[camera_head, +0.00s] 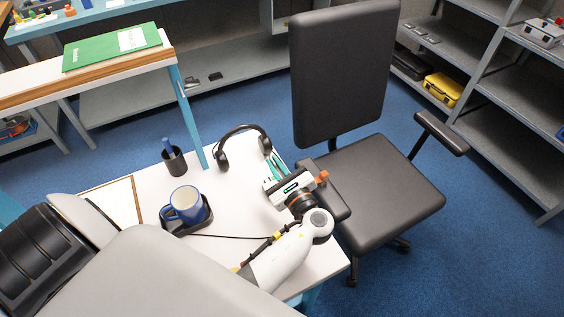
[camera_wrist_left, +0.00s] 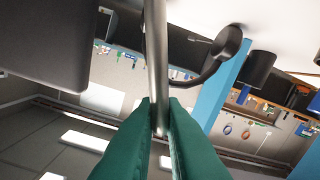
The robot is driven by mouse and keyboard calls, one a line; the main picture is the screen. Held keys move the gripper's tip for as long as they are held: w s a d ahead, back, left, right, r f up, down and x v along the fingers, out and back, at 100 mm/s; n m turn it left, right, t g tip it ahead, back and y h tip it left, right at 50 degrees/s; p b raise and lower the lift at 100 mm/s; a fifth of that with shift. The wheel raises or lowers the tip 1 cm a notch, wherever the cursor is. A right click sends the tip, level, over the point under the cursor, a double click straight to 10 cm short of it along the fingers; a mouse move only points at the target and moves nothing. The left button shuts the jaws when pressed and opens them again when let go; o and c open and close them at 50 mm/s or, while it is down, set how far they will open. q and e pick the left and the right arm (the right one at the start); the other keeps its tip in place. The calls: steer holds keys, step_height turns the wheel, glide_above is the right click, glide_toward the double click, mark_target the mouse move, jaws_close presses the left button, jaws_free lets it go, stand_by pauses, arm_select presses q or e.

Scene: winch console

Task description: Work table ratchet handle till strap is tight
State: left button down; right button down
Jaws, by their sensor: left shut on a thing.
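My left gripper (camera_head: 270,162) reaches over the right side of the white table, its teal fingers beside the headset. In the left wrist view the two teal fingers (camera_wrist_left: 160,104) are closed on a slim metal bar (camera_wrist_left: 156,60), which runs up and away between the tips. The bar may be the ratchet handle, but its ends and mounting are hidden. In the head view I cannot make out the bar, the ratchet or the strap. My right gripper is not in view.
The white table (camera_head: 235,262) holds a black headset (camera_head: 241,130), a blue mug (camera_head: 186,205) on a dark tray, a pen cup (camera_head: 174,162) and a clipboard (camera_head: 118,197). A black office chair (camera_head: 372,195) stands close at the right. Grey shelves (camera_head: 505,120) stand beyond.

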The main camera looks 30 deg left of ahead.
arm_select(q)
steer(key=shift+s+a+f+n+b, duration=0.3)
steer(key=shift+s+a+f+n, duration=0.35)
steer(key=shift+s+n, duration=0.25)
steer(key=shift+s+a+f+n+b, duration=0.3)
steer(key=shift+s+a+f+n, duration=0.25)
steer(key=shift+s+f+n, duration=0.3)
steer(key=c, duration=1.8)
jaws_free()
steer(key=shift+o, duration=1.2)
steer(key=shift+a, duration=0.15)
steer(key=shift+d, duration=0.2)
